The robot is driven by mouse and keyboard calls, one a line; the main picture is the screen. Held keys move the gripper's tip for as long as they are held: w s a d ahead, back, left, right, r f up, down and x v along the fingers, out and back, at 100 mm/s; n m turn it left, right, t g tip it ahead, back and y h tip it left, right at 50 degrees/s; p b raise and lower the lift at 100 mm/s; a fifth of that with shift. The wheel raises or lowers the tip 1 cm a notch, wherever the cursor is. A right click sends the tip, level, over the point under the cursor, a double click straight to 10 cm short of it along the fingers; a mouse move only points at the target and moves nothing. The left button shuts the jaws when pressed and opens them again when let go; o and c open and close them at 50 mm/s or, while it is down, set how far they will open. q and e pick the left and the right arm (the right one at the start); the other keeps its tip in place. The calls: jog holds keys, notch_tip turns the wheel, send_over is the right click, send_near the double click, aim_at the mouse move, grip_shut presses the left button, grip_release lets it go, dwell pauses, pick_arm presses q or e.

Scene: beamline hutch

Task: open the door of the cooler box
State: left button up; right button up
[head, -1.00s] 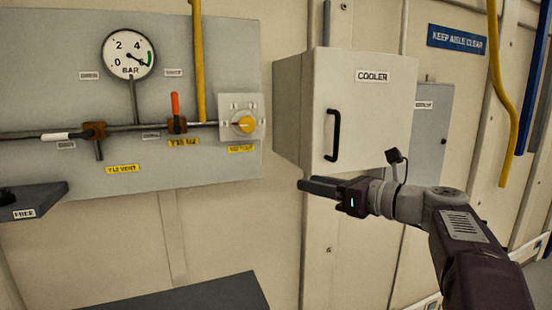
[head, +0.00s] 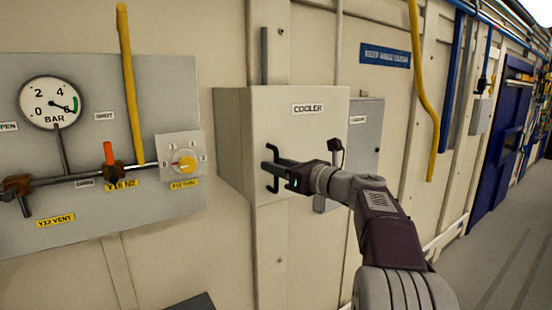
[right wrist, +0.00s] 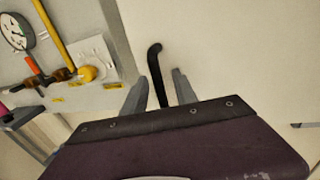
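The cooler box (head: 232,135) is a pale wall-mounted box with a "COOLER" label on its front. Its door (head: 315,130) looks shut. A black bar handle (head: 273,186) is on the door's left side, partly hidden by my gripper; it also shows in the right wrist view (right wrist: 155,66). My right gripper (head: 268,158) is at the handle with its fingers apart. In the right wrist view the handle stands between the two open fingers (right wrist: 159,78), with gaps visible beside it. My left gripper is not in view.
Left of the box is a grey panel with a pressure gauge (head: 51,103), an orange-handled valve (head: 110,155) and a yellow knob (head: 186,163). A grey cabinet (head: 366,130) is on the wall behind the box's right side. Open floor (head: 500,250) lies at the right.

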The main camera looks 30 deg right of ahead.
jog(key=shift+s+a+r, duration=0.1)
jog(key=shift+s, duration=0.05)
jog(key=shift+w, duration=0.25)
jog(key=c, duration=0.3)
jog(key=shift+w, duration=0.15)
grip_shut()
dwell(0.7)
